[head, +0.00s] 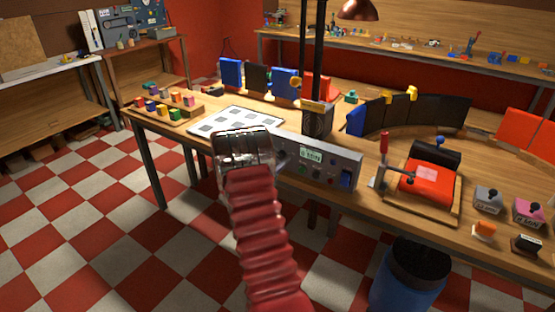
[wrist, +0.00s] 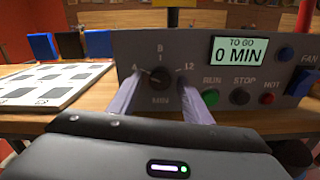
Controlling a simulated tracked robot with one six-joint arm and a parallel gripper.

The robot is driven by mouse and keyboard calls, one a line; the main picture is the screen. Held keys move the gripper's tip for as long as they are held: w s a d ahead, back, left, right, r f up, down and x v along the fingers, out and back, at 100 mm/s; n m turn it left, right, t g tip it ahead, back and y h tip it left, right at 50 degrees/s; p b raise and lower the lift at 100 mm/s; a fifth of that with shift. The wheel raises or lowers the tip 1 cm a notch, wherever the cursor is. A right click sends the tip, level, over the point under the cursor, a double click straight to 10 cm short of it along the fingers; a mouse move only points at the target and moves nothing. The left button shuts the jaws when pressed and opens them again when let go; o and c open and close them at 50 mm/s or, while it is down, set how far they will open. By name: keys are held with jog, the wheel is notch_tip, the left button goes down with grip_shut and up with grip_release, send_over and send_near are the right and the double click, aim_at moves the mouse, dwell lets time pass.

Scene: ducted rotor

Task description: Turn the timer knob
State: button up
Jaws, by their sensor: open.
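The timer knob (wrist: 159,78) is a round black dial on a grey control panel (wrist: 225,50) in the wrist view, with 4, 8 and 12 marked around it and MIN below. The panel's display (wrist: 239,50) reads TO GO 0 MIN. My gripper (wrist: 158,95) is open, one finger low to the left of the knob and the other low to the right. The fingertips look close to the panel, but I cannot tell if they touch the knob. In the head view, my gripper (head: 262,153) is in front of the panel's left end (head: 318,162) and hides the knob.
Green RUN, black STOP and red HOT buttons (wrist: 240,96) and a blue FAN switch (wrist: 302,82) sit right of the knob. A white sheet with grey squares (head: 236,121) lies on the bench to the left.

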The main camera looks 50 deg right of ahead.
jog(key=shift+c, duration=0.7)
jog(key=c, duration=0.9)
jog(key=shift+m, duration=1.5)
jog(key=m, duration=1.1)
jog(key=shift+a+f, duration=0.1)
jog(key=shift+f, duration=0.05)
jog(key=shift+s, duration=0.1)
jog(key=shift+f, duration=0.1)
